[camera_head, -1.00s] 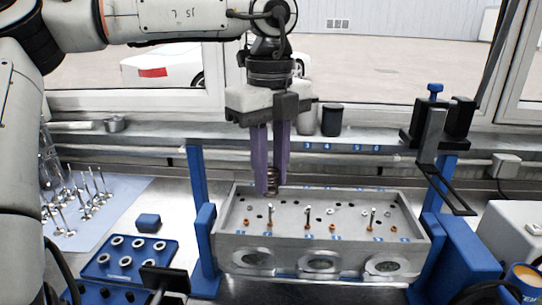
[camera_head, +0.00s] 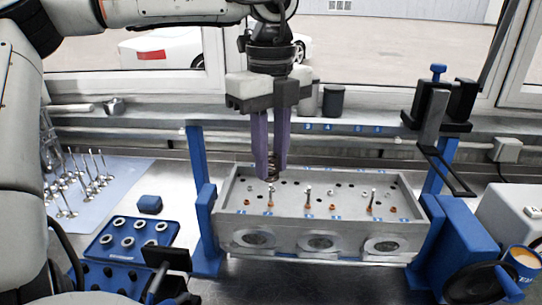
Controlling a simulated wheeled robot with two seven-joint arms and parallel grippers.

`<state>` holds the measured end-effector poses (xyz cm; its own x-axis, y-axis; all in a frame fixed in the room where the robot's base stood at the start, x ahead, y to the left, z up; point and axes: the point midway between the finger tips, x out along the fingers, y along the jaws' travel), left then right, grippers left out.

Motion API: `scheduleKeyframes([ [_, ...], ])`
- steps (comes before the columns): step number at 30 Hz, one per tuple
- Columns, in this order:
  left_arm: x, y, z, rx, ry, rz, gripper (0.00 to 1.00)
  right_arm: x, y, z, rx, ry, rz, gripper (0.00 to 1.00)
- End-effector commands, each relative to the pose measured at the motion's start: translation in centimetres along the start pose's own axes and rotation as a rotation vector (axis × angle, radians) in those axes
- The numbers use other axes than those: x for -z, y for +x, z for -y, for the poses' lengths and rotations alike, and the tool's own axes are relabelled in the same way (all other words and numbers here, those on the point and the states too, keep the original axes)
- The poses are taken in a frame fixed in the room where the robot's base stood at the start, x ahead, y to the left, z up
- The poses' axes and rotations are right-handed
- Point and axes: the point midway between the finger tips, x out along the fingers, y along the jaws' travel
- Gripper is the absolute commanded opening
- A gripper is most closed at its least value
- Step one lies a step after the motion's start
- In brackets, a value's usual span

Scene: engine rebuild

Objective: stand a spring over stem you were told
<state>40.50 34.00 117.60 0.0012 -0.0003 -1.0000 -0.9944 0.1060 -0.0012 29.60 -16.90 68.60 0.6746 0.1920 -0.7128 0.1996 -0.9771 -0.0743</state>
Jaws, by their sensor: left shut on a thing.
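The grey cylinder head (camera_head: 280,226) sits between blue stand posts, with several upright valve stems and small orange seals in its top. My left gripper (camera_head: 272,165) comes down from above, its purple fingers shut on a dark coil spring (camera_head: 272,170). The spring is upright over the left part of the head. A thin valve stem (camera_head: 270,195) shows just below it; I cannot tell whether they touch. Other stems stand at the middle (camera_head: 308,193) and right (camera_head: 372,197). My right gripper is not recognisable in view.
A blue tray (camera_head: 104,247) with several pale rings lies at left, near a small blue block (camera_head: 149,204). Several loose valves (camera_head: 72,190) stand on a light blue mat (camera_head: 125,178). A black bracket (camera_head: 437,125) rises at right.

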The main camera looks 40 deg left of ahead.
Motion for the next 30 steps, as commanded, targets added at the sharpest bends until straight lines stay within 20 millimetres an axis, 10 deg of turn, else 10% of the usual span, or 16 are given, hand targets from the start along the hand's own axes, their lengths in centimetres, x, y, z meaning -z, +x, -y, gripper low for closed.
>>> scheduleKeyframes([
  [30,0.0,2.1,0.0,0.0,0.0,0.001,0.0,-1.2,1.3,-0.2,0.0,0.0,-0.001,0.31],
])
